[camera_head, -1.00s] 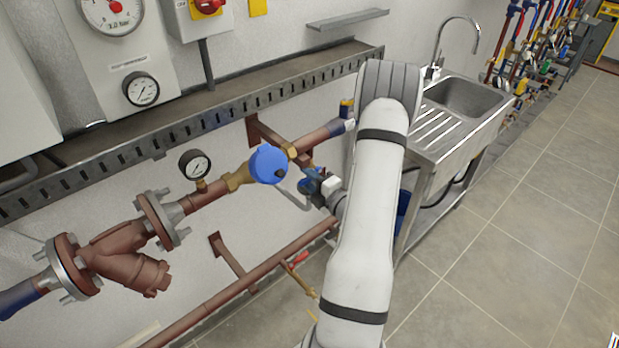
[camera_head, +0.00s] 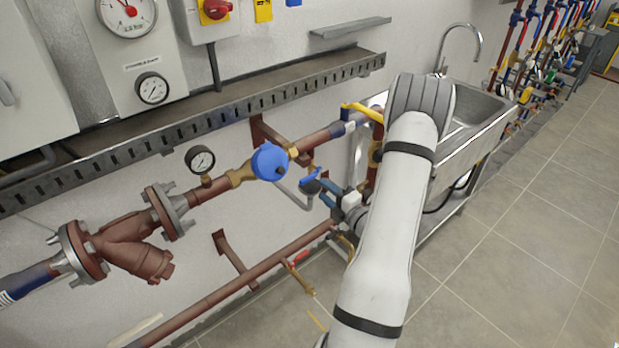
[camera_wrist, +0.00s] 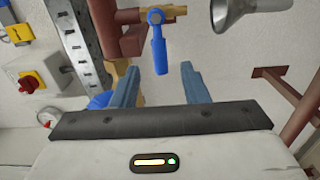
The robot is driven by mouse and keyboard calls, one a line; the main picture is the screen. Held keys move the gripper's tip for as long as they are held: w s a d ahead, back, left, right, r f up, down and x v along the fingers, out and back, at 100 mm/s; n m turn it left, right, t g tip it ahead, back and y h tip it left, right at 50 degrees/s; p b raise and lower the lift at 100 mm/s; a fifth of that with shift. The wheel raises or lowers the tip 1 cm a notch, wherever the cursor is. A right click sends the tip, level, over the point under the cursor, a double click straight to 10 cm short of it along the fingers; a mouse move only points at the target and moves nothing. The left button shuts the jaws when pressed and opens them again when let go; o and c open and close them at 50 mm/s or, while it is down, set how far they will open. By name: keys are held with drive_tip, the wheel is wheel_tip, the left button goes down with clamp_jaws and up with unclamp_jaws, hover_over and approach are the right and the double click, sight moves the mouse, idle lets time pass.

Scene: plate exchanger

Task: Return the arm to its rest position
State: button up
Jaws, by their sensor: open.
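My white arm crosses the right middle of the head view, in front of the sink. My gripper (camera_head: 318,190) shows beyond the arm, near the pipes. In the wrist view my gripper (camera_wrist: 156,82) has its two blue fingers apart with nothing between them. A blue valve handle (camera_wrist: 159,52) hangs just beyond the fingertips, apart from them. A blue handle also shows by the gripper in the head view (camera_head: 311,177), partly crowded by the fingers.
A brown pipe (camera_head: 215,192) with a blue-capped meter (camera_head: 270,161) runs along the wall. A yellow valve handle (camera_head: 362,111) sits close to the arm. A steel sink (camera_head: 470,108) stands behind it. The tiled floor (camera_head: 530,240) at right is clear.

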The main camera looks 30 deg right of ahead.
wheel_tip(320, 180, up, 14)
drive_tip(key=w+a+f+n+y+p, duration=0.1)
drive_tip(key=a+n+y+p, duration=0.2)
drive_tip(key=n+p, duration=0.2)
drive_tip(key=a+r+n+g+y, duration=0.35)
drive_tip(key=a+r+n, duration=0.2)
drive_tip(key=a, duration=0.25)
drive_tip(key=s+a+n+g+y+b, duration=0.1)
drive_tip(key=s+a+n+g, duration=0.4)
drive_tip(key=a+n, duration=0.4)
drive_tip(key=s+a+n+g+y+b, duration=0.1)
drive_tip(key=s+a+n+g+y, duration=0.1)
drive_tip(key=s+a+n+g, duration=0.5)
drive_tip(key=s+n+h+b, duration=0.1)
drive_tip(key=n+h, duration=0.3)
drive_tip(key=n, duration=0.4)
drive_tip(key=s+n+h+b, duration=0.1)
drive_tip(key=s+n+h, duration=0.2)
drive_tip(key=n, duration=0.6)
drive_tip(key=s+d+n+t+h+b, duration=0.1)
drive_tip(key=s+n+h, duration=0.2)
drive_tip(key=n, duration=0.6)
drive_tip(key=shift+r+h, duration=0.15)
drive_tip(key=shift+h, duration=0.7)
